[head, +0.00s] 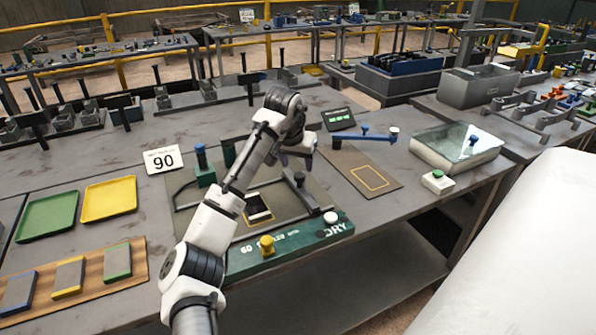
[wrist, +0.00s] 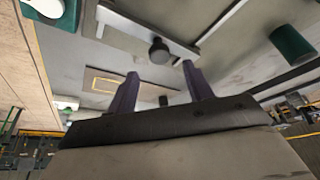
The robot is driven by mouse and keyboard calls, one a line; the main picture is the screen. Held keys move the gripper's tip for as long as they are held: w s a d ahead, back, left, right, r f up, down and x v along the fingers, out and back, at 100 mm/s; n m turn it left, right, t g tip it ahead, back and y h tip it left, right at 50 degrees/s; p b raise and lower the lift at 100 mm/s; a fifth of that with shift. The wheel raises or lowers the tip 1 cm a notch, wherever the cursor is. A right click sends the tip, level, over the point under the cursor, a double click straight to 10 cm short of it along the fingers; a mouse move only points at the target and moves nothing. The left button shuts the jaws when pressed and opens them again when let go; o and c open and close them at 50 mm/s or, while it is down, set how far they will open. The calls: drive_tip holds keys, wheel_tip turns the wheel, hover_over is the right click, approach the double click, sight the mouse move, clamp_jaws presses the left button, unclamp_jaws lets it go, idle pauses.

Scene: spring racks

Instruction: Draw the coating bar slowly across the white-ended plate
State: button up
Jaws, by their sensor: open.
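The coating bar (head: 309,192) lies across the right part of the grey bed on the green-fronted coating station, with a dark upright knob (head: 299,178). In the wrist view the bar (wrist: 120,20) is a pale strip with the round black knob (wrist: 158,50). The white-ended plate (head: 258,207), dark with a white part, lies on the bed left of the bar. My gripper (head: 297,161) is over the bar's far end, just above the knob in the head view. Its purple fingers (wrist: 160,85) are apart with nothing between them; the knob shows beyond them, apart from the tips.
The station's green front (head: 290,249) carries a yellow knob (head: 267,245) and a white button (head: 330,217). A brown mat (head: 345,160) with a yellow outline lies to the right, near a blue lever (head: 364,137). Green (head: 47,216) and yellow (head: 109,198) trays lie left.

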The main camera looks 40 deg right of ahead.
drive_tip(key=b+v, duration=0.1)
drive_tip(key=v, duration=0.7)
drive_tip(key=shift+r, duration=0.2)
idle(0.3)
